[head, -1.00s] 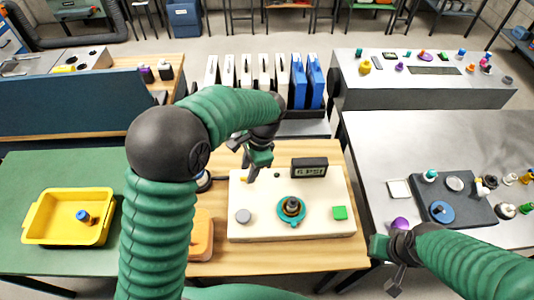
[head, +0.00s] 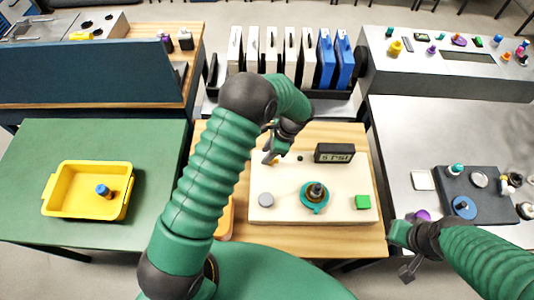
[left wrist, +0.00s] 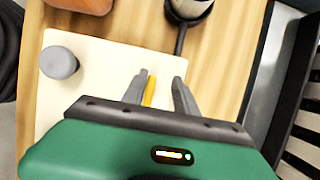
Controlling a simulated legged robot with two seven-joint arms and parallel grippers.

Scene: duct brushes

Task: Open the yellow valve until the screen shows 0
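The yellow valve handle (head: 271,161) is at the back left of the cream board (head: 285,212), mostly hidden by my left gripper (head: 268,154). In the left wrist view the yellow valve handle (left wrist: 150,92) lies between the fingers of my left gripper (left wrist: 160,94). The fingers are apart, with the handle nearer the left one; a gap shows on the right. The black screen (head: 334,153) stands at the back of the board; its digits are too small to read surely. My right gripper (head: 407,262) hangs at the right, away from the board; its finger opening is unclear.
A yellow tray (head: 70,211) is left. A rack with white and blue upright pieces (head: 325,60) stands behind. A grey table (head: 400,130) is right.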

